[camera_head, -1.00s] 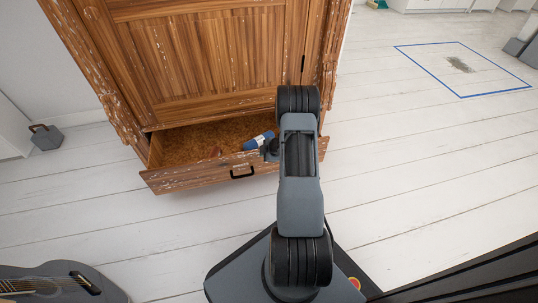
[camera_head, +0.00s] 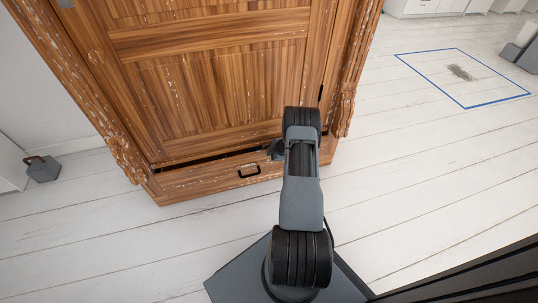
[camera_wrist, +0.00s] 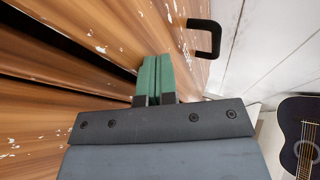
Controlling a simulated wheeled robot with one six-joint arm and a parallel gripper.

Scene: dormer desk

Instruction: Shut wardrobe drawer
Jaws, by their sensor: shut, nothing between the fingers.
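The wooden wardrobe (camera_head: 215,85) fills the upper left of the head view. Its bottom drawer (camera_head: 200,182) is nearly shut, with a narrow dark gap along its top edge. The drawer's black handle (camera_head: 249,171) also shows in the wrist view (camera_wrist: 208,38). My gripper (camera_head: 272,150) is at the drawer's top edge, to the right of the handle. In the wrist view its green fingertips (camera_wrist: 155,75) are together and empty, against or very close to the drawer's wood. The drawer's inside is hidden.
A grey block with a handle (camera_head: 43,168) stands on the floor at the left. A dark guitar (camera_wrist: 300,135) lies at the right of the wrist view. A blue outlined square (camera_head: 462,78) marks the floor at the right. The white floor before the drawer is clear.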

